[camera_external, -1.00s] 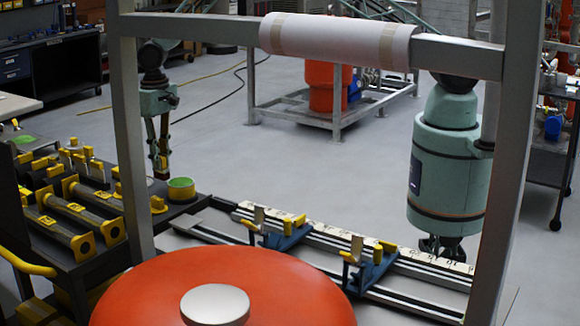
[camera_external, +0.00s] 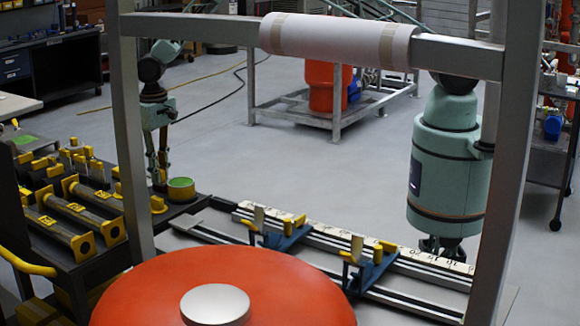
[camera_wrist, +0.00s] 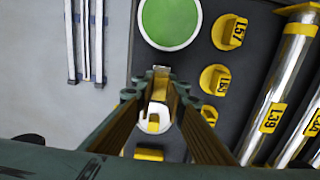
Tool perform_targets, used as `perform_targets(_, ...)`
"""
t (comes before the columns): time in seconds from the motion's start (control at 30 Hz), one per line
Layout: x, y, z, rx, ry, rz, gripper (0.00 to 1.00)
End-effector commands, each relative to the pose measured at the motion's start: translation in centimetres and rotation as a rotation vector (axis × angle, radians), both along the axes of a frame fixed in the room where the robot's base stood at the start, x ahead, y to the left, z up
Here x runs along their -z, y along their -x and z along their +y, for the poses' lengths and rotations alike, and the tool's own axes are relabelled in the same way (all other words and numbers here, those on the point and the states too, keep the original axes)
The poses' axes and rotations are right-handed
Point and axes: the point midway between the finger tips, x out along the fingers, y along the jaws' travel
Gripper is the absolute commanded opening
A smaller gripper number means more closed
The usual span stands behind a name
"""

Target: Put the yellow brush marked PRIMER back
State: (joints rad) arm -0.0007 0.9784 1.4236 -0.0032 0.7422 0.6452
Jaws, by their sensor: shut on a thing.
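My gripper (camera_external: 158,178) is low over the dark bench beside the green-topped yellow can (camera_external: 181,189). In the wrist view its two long fingers (camera_wrist: 161,82) reach forward. Between them a small yellow piece (camera_wrist: 153,122) shows against a white round thing. I take the yellow piece for the brush, held in the fingers; the PRIMER mark cannot be read. Whether the brush touches the white round thing cannot be told. The green-topped can (camera_wrist: 170,22) lies just beyond the fingertips in the wrist view.
A rail with blue clamps (camera_external: 280,235) lies right of the bench. A red drum top (camera_external: 250,275) fills the foreground.

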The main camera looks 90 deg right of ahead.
Motion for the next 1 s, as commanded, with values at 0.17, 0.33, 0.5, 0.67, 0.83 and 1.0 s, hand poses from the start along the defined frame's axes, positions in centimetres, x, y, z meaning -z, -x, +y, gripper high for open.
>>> perform_targets(0.17, 0.0, 0.0, 0.0, 0.000, 0.000, 0.000, 0.25)
perform_targets(0.33, 0.0, 0.0, 0.0, 0.000, 0.000, 0.000, 0.26)
perform_targets(0.5, 0.0, 0.0, 0.0, 0.000, 0.000, 0.000, 0.26)
perform_targets(0.67, -0.4, 0.0, 0.0, 0.000, 0.001, -0.001, 0.26)
perform_targets(0.83, -1.8, -0.1, 0.0, 0.000, 0.000, -0.001, 0.26)
perform_targets(1.0, -3.8, -0.1, 0.0, 0.000, 0.000, -0.002, 0.26)
